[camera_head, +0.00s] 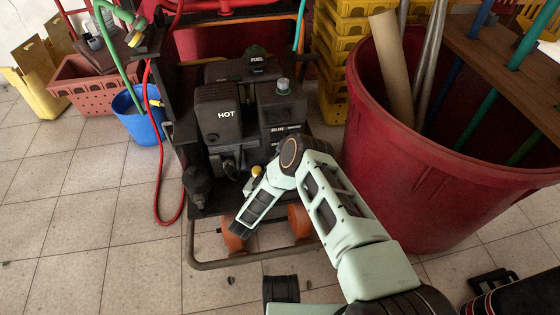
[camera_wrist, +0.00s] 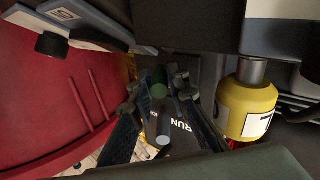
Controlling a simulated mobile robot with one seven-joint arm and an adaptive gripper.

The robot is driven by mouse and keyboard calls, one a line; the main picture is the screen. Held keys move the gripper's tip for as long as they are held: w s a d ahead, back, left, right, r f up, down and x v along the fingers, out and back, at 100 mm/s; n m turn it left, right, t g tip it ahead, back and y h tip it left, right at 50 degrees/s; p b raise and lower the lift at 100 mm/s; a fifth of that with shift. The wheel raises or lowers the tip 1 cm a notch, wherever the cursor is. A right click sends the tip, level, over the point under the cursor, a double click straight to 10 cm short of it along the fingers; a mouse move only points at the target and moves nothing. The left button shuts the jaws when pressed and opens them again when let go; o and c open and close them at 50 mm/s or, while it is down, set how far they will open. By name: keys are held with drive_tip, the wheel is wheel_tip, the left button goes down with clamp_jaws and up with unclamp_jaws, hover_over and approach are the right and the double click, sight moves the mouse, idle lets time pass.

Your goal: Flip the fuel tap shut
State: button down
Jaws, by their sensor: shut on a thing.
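My gripper (camera_wrist: 160,86) shows in the wrist view, its two dark fingers close on either side of a small dark green piece (camera_wrist: 158,77). This piece seems to be the fuel tap's lever; its lower end and pivot are hard to make out. A grey rod with a pale round end (camera_wrist: 163,139) shows between the fingers, near a black panel marked RUN (camera_wrist: 181,125). In the head view the black engine (camera_head: 217,135), marked HOT, stands in a dark frame. The gripper and tap cannot be made out there, and my arm covers part of the engine's lower front.
A yellow cylinder (camera_wrist: 247,106) stands close right of the fingers. A large red tub (camera_head: 440,190) with poles is right of the engine. Yellow crates (camera_head: 338,60), a blue bucket (camera_head: 138,117) and a looping red hose (camera_head: 152,170) are nearby.

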sight(279, 145)
drive_tip(key=c, duration=1.8)
unclamp_jaws()
drive_tip(key=shift+c, duration=0.2)
drive_tip(key=shift+r, duration=0.1)
wheel_tip(279, 145, up, 10)
drive_tip(key=shift+f, duration=0.1)
